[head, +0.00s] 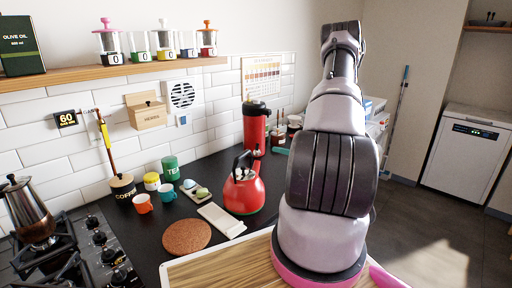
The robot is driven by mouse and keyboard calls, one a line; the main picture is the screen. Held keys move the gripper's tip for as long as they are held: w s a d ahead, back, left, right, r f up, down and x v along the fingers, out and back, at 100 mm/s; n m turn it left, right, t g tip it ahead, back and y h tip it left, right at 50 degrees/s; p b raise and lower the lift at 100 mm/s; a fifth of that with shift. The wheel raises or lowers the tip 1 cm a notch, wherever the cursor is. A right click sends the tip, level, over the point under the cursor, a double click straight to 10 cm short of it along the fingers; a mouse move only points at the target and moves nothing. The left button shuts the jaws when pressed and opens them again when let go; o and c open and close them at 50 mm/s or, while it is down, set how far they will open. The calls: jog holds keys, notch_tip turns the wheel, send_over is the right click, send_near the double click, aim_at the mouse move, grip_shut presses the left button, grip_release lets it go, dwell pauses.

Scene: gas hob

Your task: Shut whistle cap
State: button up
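A red kettle (243,193) with a black handle stands on the dark worktop, left of my arm. Its handle arches over the top. Something small near the top right of the kettle may be its spout and whistle cap, but it is too small to tell whether the cap is open or shut. My arm rises at the right of the kettle, apart from it in the picture. My gripper does not show; the far end of my arm is hidden or out of view.
A red flask (254,128) stands behind the kettle. A white rest (221,219), a cork mat (186,237), cups and canisters lie to the left. A moka pot (27,208) is on the hob (98,250). A wooden board (220,268) is in front.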

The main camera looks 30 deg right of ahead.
aim_at(258, 145)
jog(key=x, duration=1)
jog(key=shift+w+a, duration=0.15)
jog(key=shift+a, duration=0.05)
grip_shut()
